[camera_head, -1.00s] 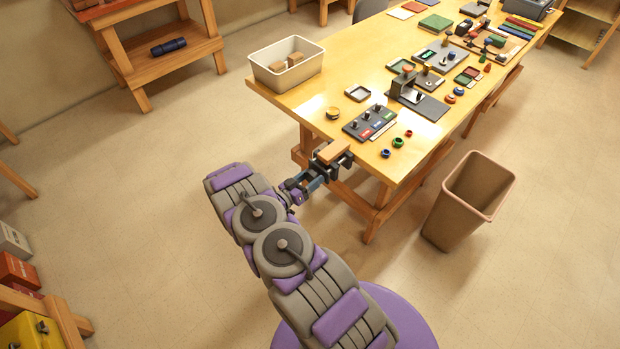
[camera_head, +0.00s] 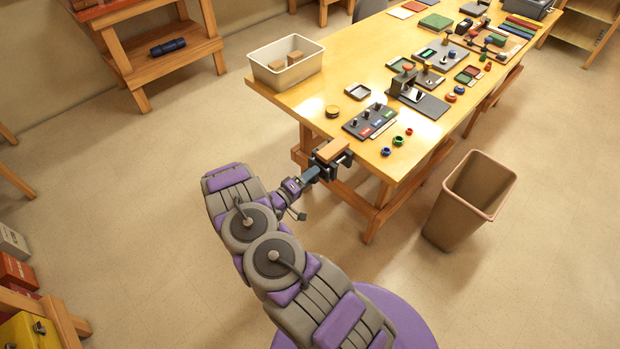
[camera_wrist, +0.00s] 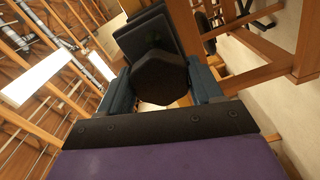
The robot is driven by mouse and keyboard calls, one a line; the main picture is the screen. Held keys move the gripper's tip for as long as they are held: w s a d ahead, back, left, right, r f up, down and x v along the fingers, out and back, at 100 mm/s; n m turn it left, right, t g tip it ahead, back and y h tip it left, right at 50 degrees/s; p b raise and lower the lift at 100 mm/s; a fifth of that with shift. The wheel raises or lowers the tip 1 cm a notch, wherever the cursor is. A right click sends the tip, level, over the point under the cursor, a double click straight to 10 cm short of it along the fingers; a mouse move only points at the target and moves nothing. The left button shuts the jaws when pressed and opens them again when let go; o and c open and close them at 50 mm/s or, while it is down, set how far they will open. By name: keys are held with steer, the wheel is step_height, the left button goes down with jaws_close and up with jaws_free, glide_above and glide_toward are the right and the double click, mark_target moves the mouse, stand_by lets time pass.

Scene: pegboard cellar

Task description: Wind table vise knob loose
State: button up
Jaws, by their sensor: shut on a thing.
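The table vise (camera_head: 328,162) is fixed at the near end of the wooden table, with a wooden block (camera_head: 333,150) at its top. Its dark, faceted knob (camera_wrist: 160,78) faces me in the wrist view, with the dark vise body (camera_wrist: 148,36) behind it. My gripper (camera_head: 312,174) reaches the vise from the near left. In the wrist view its blue fingers (camera_wrist: 162,92) stand on both sides of the knob and are shut on it. In the head view my gripper hides the knob.
The wooden table (camera_head: 300,98) carries a white bin (camera_head: 262,72), a switch panel (camera_head: 355,122) and several small rings near the vise. A brown waste bin (camera_head: 450,215) stands on the floor at the right.

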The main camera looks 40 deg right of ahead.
steer(key=n, duration=0.4)
steer(key=shift+w+a+n, duration=0.15)
steer(key=shift+w+n, duration=0.05)
steer(key=shift+n, duration=0.1)
steer(key=shift+f+n, duration=0.1)
steer(key=shift+n, duration=2.2)
steer(key=o, duration=0.8)
steer(key=shift+f, duration=0.1)
steer(key=shift+o, duration=0.8)
steer(key=shift+s, duration=0.1)
steer(key=s+a+p, duration=0.1)
steer(key=a, duration=1.6)
steer(key=shift+s+a, duration=0.15)
steer(key=shift+a, duration=0.05)
